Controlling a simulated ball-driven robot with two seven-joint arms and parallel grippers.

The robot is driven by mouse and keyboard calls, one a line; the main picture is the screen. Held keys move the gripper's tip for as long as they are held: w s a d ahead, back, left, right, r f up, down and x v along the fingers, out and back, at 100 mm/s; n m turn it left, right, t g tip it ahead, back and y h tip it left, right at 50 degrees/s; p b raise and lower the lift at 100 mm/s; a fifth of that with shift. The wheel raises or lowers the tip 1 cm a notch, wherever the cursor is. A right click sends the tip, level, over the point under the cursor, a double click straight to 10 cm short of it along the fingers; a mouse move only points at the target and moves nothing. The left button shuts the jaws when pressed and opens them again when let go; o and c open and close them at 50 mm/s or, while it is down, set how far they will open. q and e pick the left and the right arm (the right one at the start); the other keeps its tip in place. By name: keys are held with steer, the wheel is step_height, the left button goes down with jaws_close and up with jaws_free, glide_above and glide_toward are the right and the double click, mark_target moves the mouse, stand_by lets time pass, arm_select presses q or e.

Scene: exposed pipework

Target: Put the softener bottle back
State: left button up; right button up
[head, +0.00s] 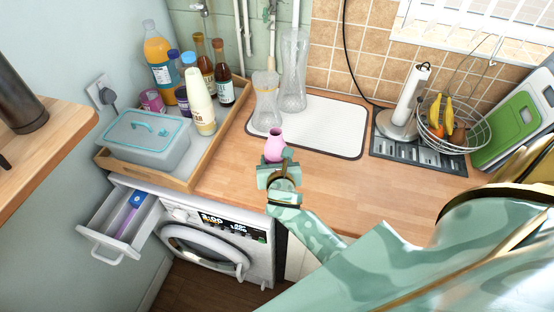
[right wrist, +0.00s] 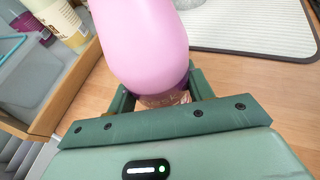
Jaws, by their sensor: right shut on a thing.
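A pink bottle (head: 275,146), which looks like the softener bottle, is held by my right gripper (head: 279,171) above the front edge of the wooden counter. In the right wrist view the bottle (right wrist: 145,40) stands between the two fingers of the right gripper (right wrist: 158,98), which are shut on its lower part. A clear or labelled band shows low on it. My left gripper is not in view. The washing machine (head: 222,240) is below the counter at left, with its detergent drawer (head: 120,228) pulled open and a blue and purple item (head: 131,212) in it.
A wooden tray (head: 206,158) at the left of the counter holds a grey lidded box (head: 146,140), several bottles and cups. Two glass vases (head: 266,103) stand on a white mat (head: 325,130). A paper towel holder (head: 407,100) and fruit basket (head: 478,125) are at right. The counter's front is clear.

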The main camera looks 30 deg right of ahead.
steer(key=shift+f, duration=0.15)
steer(key=o, duration=1.2)
steer(key=shift+d, duration=0.2)
steer(key=shift+a, duration=0.1)
steer(key=shift+s+r, duration=0.1)
steer(key=shift+r, duration=0.1)
steer(key=p+v, duration=0.1)
steer(key=v, duration=1)
steer(key=shift+s+a+r+p, duration=0.2)
steer(key=shift+s+r+p, duration=0.05)
steer(key=shift+s+p, duration=0.05)
